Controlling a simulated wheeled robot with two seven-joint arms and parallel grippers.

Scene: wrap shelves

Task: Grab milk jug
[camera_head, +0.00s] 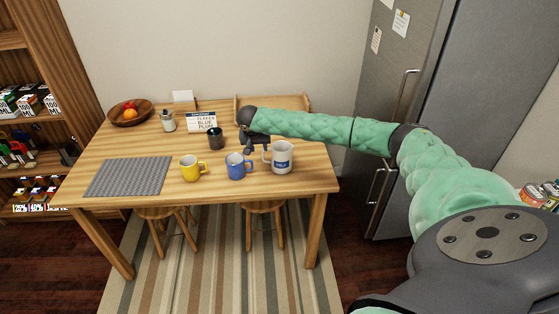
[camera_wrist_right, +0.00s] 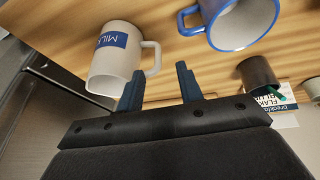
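The milk jug (camera_head: 282,158) is white with a blue MILK label. It stands upright near the right front of the wooden table, its handle on the left side. My right gripper (camera_head: 249,149) is just left of and behind the jug, fingers pointing down. In the right wrist view, the jug (camera_wrist_right: 112,70) is at upper left. Its handle extends toward the space between my fingertips (camera_wrist_right: 160,84). The two fingers are apart with nothing between them, and I see no contact with the jug. My left gripper is not in view.
A blue mug (camera_head: 237,167) stands close left of the jug, with a yellow mug (camera_head: 189,169) further left. A dark cup (camera_head: 215,139) is behind them. A grey mat (camera_head: 128,176) covers the left front of the table (camera_head: 150,143). A fridge (camera_head: 400,105) stands right.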

